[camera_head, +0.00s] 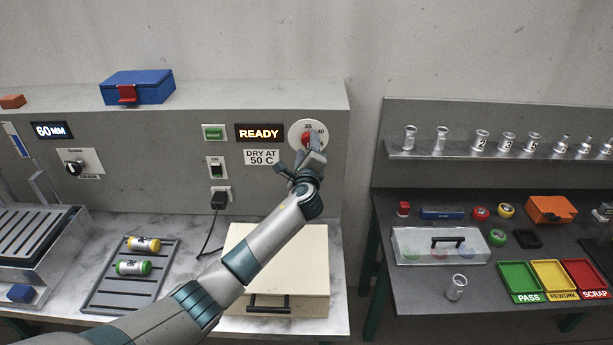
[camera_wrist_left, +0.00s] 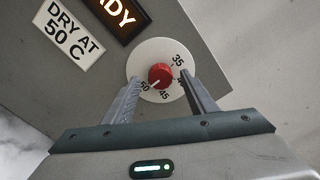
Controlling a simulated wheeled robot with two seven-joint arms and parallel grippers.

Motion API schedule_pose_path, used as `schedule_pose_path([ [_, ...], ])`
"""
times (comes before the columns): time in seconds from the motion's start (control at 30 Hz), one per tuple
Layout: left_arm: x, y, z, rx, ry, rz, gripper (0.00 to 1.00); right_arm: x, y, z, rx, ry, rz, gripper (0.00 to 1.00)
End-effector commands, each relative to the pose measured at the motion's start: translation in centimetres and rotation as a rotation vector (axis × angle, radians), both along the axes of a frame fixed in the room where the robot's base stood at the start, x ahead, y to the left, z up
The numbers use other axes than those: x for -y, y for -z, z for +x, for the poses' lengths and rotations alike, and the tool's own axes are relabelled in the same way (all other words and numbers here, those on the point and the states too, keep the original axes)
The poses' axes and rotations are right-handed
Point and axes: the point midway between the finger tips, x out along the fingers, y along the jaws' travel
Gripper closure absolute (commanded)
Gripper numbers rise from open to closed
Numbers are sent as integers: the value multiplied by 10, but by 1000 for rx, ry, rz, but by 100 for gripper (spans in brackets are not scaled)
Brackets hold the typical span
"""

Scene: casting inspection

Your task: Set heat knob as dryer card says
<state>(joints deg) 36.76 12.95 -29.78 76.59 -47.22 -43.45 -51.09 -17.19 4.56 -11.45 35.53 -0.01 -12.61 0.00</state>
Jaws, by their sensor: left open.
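The red heat knob (camera_head: 307,138) sits on a white round dial on the dryer's front panel. It shows clearly in the left wrist view (camera_wrist_left: 160,75), with 35, 45 and 50 printed around it. A small light mark on the knob appears to point toward 50. The dryer card (camera_head: 262,157) reads DRY AT 50 C and also shows in the left wrist view (camera_wrist_left: 68,33). My left gripper (camera_head: 307,150) is open in front of the dial, its fingers (camera_wrist_left: 160,90) on either side of the knob. I cannot tell whether they touch it. My right gripper is out of view.
A lit READY display (camera_head: 259,133), a green button (camera_head: 213,132) and a rocker switch (camera_head: 216,167) sit left of the dial. A cream lidded box (camera_head: 290,250) stands below my left arm. A rack (camera_head: 130,285) holds two cylinders. Another bench (camera_head: 470,215) stands right.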

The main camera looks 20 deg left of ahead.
Motion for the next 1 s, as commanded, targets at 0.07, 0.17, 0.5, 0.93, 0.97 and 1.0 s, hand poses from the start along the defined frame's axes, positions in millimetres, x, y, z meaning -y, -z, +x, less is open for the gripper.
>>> schedule_pose_path([
  [0.07,3,2,-8,1,2,-1,48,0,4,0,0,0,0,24],
  [0.17,6,2,-20,1,3,-2,48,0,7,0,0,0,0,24],
  [0.5,21,3,-71,1,3,-1,48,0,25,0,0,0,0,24],
  [0.93,40,3,-137,1,4,-2,48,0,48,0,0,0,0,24],
  [0.97,41,3,-140,0,2,0,48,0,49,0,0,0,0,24],
  [1.0,42,2,-144,0,2,0,48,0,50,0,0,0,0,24],
])
